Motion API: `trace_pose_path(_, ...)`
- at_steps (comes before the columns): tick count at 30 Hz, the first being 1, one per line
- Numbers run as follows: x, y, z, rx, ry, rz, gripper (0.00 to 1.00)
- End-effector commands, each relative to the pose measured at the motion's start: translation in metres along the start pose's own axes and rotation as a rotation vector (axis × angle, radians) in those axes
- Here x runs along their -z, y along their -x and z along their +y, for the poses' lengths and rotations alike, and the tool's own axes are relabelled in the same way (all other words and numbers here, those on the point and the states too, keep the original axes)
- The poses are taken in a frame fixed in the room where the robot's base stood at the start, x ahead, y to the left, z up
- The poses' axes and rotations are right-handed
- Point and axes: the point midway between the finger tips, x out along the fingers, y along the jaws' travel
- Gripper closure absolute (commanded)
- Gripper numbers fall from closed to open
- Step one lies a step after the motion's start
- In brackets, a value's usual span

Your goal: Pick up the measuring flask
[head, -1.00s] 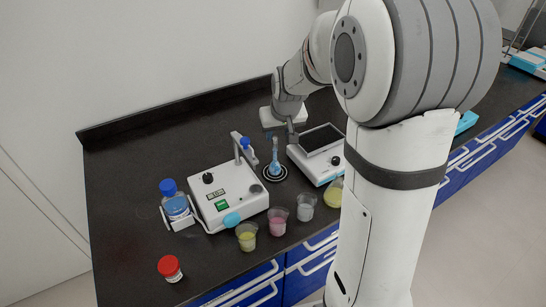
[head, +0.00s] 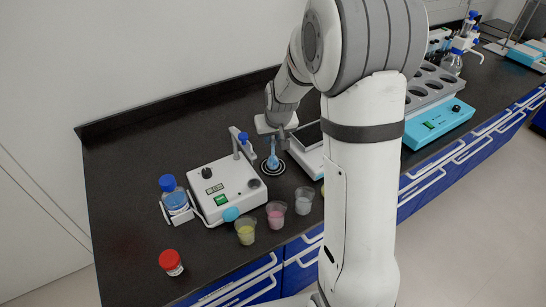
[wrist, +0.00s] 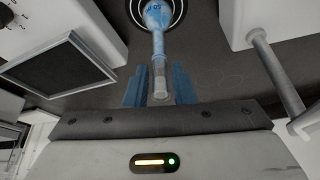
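The measuring flask (head: 272,160) holds blue liquid and stands upright on a round black base with white rings (head: 272,172), between two white devices. In the wrist view the flask (wrist: 156,18) points its long clear neck toward my gripper (wrist: 160,88). The two blue fingers are apart, one on each side of the neck's upper end, with gaps visible beside it. I see no contact. In the head view my gripper (head: 281,132) is just behind and above the flask, its fingers partly hidden.
Cups (head: 276,214), a blue-capped bottle (head: 175,199) and a red-capped jar (head: 171,263) are nearer the front. A tube rack (head: 432,85) is farther right.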

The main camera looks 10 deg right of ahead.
Motion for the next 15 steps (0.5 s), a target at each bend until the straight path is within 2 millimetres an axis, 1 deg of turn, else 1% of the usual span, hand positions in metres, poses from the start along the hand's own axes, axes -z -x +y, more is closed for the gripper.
trace_pose_path(1,0.0,0.0001,0.0,0.0,0.0,0.0,0.82)
trace_pose_path(8,0.0,0.0002,-0.0004,0.0,0.001,0.0,1.0)
trace_pose_path(15,-0.0001,0.0002,-0.0004,0.001,0.001,0.0,1.0)
